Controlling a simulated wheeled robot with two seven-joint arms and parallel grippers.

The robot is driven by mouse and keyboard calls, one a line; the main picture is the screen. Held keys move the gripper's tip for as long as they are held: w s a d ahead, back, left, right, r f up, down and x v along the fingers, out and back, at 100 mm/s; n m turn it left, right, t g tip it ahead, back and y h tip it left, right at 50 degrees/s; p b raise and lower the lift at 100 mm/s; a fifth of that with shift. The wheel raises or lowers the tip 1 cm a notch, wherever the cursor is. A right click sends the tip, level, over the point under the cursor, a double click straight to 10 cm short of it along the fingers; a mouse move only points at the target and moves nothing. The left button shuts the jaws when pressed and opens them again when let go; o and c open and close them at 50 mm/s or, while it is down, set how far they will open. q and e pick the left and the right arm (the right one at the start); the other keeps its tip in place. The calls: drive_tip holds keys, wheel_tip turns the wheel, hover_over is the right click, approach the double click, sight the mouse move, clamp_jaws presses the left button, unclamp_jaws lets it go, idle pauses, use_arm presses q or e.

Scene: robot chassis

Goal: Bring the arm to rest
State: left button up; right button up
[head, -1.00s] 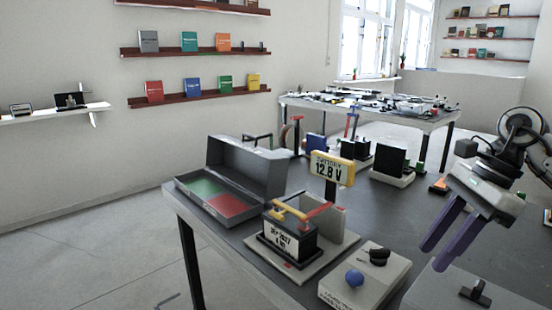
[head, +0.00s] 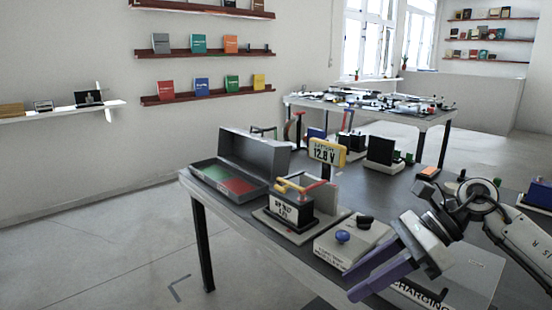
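My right gripper (head: 375,272) hangs over the front right part of the dark table (head: 392,193), coming in from the right. Its two purple fingers point down and to the left, with a gap between them and nothing held. The fingers are beside a pale box with a blue knob (head: 343,236) and in front of a grey panel marked "CHARGING" (head: 470,272). Whether the fingers touch either one is not clear. My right arm (head: 520,235) reaches in from the right edge. My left gripper is not in view.
A yellow 12.8 V display (head: 327,152) stands behind a battery block (head: 291,209). An open grey box (head: 250,163) with green and red compartments sits at the table's left end. A second cluttered table (head: 420,119) stands behind. Open floor lies at left.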

drive_tip(key=s+a+m+t+y, duration=0.3)
drive_tip(key=a+m+y, duration=0.65)
drive_tip(key=a, duration=0.35)
drive_tip(key=d+f+m+t+h+p, duration=0.1)
drive_tip(key=d+f+m+t+h, duration=0.45)
drive_tip(key=m, duration=0.95)
drive_tip(key=d+f+m+t+h, duration=0.3)
drive_tip(key=f+m+t+h, duration=0.45)
drive_tip(key=m, duration=0.75)
drive_tip(key=s+d+f+m+g+h, duration=0.2)
drive_tip(key=s+f+m, duration=0.3)
drive_tip(key=s+f, duration=0.4)
drive_tip(key=s+d+f+m+g+h, duration=0.2)
drive_tip(key=s+f+m+g, duration=0.3)
drive_tip(key=s+f, duration=0.5)
drive_tip(key=shift+s+d+f+m, duration=0.15)
drive_tip(key=shift+d+f+m, duration=0.2)
drive_tip(key=shift+d+f, duration=0.2)
drive_tip(key=shift+a, duration=0.1)
